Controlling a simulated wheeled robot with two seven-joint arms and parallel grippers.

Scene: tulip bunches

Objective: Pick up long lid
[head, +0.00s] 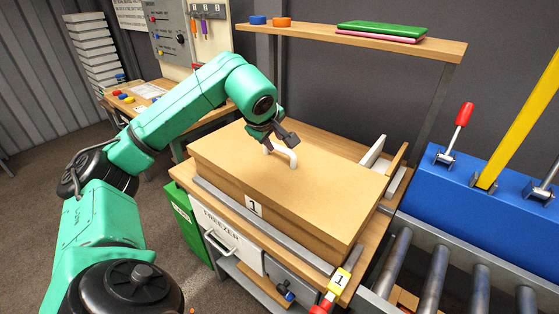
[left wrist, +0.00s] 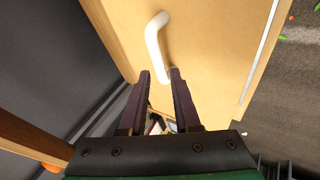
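The long lid (head: 310,180) is a flat tan board on a box-like wooden body marked "1", on the workbench. Its white arched handle (head: 291,157) stands up from the top. My left gripper (head: 279,143) is just above and beside the handle. In the left wrist view the two dark fingers (left wrist: 160,72) are apart, with the near end of the handle (left wrist: 156,45) showing between or just beyond their tips. I cannot tell whether they touch it. The lid's tan surface (left wrist: 215,50) fills much of that view. My right gripper is not in view.
A shelf (head: 350,41) with green and pink flat items runs behind the lid. A blue machine (head: 480,195) with a red-handled lever and a roller conveyor (head: 440,275) stand at the right. A yellow tag (head: 339,280) marked "1" is at the bench's front corner.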

